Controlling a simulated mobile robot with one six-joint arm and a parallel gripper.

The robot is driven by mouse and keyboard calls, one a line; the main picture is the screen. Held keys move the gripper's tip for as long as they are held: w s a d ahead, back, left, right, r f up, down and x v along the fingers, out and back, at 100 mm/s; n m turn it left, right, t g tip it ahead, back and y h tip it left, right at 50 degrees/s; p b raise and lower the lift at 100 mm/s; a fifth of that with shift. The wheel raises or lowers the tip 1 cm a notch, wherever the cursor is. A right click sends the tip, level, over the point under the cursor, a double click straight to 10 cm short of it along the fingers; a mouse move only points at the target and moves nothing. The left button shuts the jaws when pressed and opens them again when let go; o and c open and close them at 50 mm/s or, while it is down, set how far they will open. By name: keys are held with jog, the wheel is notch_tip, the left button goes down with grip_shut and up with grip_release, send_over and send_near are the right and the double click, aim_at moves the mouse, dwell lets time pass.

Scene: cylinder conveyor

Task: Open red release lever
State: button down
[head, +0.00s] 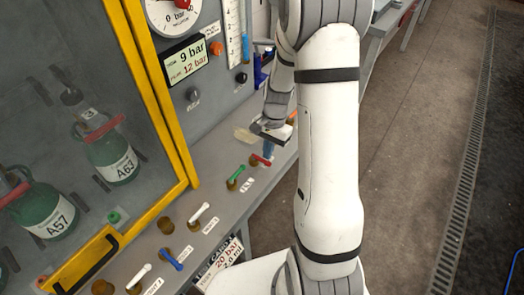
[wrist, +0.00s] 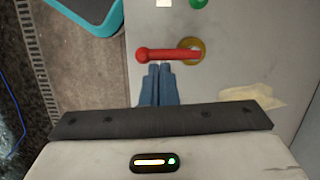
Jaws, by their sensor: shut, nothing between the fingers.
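The red release lever (wrist: 168,55) lies across the upper middle of the wrist view, with its ball end at the left and its brass-coloured base (wrist: 190,50) at the right. It also shows in the head view (head: 261,160) on the grey ledge, near my arm. My gripper (wrist: 159,68) is shut, its blue fingers together and empty. The fingertips are right beside the lever's bar, near its middle; I cannot tell whether they touch it. In the head view the gripper (head: 268,149) is partly hidden behind its own wrist.
A green lever (head: 236,177) is just left of the red one. White (head: 200,213) and blue (head: 172,260) levers stand further along the ledge. A yellow-framed glass cabinet (head: 160,90) with green cylinders is at left. The floor (head: 420,130) at right is clear.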

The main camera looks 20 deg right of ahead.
dwell(0.5)
jog(key=w+d, duration=0.1)
jog(key=w+d+r+p, duration=0.1)
jog(key=d, duration=0.1)
jog(key=shift+w+d+r, duration=0.2)
jog(key=shift+w+d, duration=0.05)
jog(key=shift+w, duration=0.05)
jog(key=v, duration=0.9)
jog(key=shift+s+r, duration=0.15)
jog(key=shift+a, duration=0.1)
jog(key=s+a+r+n+t, duration=0.1)
jog(key=s+a+r+n, duration=0.2)
jog(key=s, duration=0.3)
jog(key=s+a+r+n+t+h, duration=0.1)
jog(key=s+a+r+n+t, duration=0.1)
jog(key=s, duration=0.4)
jog(key=s+a+r+n+t+h, duration=0.1)
jog(key=s+a+r+n, duration=0.2)
jog(key=s, duration=0.4)
notch_tip(320, 180, up, 3)
jog(key=shift+a+f+n, duration=0.1)
jog(key=shift+a+n, duration=0.3)
jog(key=shift+n, duration=0.5)
